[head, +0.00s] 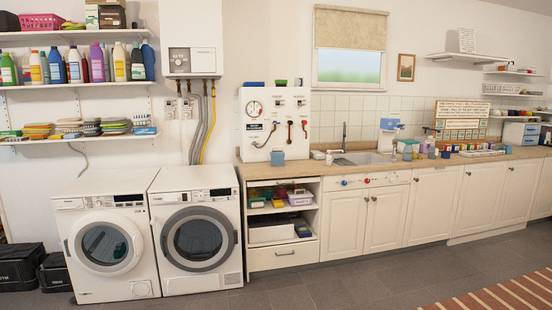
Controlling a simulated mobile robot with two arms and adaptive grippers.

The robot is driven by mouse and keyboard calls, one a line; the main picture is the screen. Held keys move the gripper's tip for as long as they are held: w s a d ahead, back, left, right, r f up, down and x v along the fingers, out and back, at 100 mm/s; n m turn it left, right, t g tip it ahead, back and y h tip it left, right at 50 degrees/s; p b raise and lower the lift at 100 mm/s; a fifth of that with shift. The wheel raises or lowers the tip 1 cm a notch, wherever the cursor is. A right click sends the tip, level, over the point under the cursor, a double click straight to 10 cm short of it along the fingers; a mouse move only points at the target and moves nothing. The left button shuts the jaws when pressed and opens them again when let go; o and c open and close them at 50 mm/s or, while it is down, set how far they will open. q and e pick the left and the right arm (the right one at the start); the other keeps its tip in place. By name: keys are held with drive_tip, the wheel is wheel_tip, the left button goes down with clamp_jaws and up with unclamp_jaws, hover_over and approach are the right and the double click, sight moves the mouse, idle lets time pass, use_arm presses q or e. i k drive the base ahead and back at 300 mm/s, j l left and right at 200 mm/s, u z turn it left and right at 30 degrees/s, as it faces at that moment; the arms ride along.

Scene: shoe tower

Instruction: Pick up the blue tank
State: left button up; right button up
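I cannot tell for sure which thing is the blue tank. A small blue cup-like container (277,158) stands upright on the wooden counter in front of the white panel with taps. A white appliance with a blue upper part (390,125) stands on the counter right of the sink. Blue bottles (56,66) stand among others on the upper left shelf. A small dark blue item (256,84) lies on top of the white panel. Neither of my grippers is in view.
Two washing machines (108,246) stand at the left, beside black boxes (18,268). The wooden counter (330,170) runs right over white cabinets, with a sink (365,158) and several small cups and jars further right. The grey floor is open in front; a striped rug (505,297) lies lower right.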

sight(277, 158)
drive_tip(key=i+l+z, duration=0.1)
drive_tip(key=i+z, duration=0.2)
drive_tip(key=i, duration=0.6)
drive_tip(key=i+l, duration=0.1)
drive_tip(key=i, duration=0.95)
drive_tip(key=i+l, duration=0.1)
drive_tip(key=i, duration=0.95)
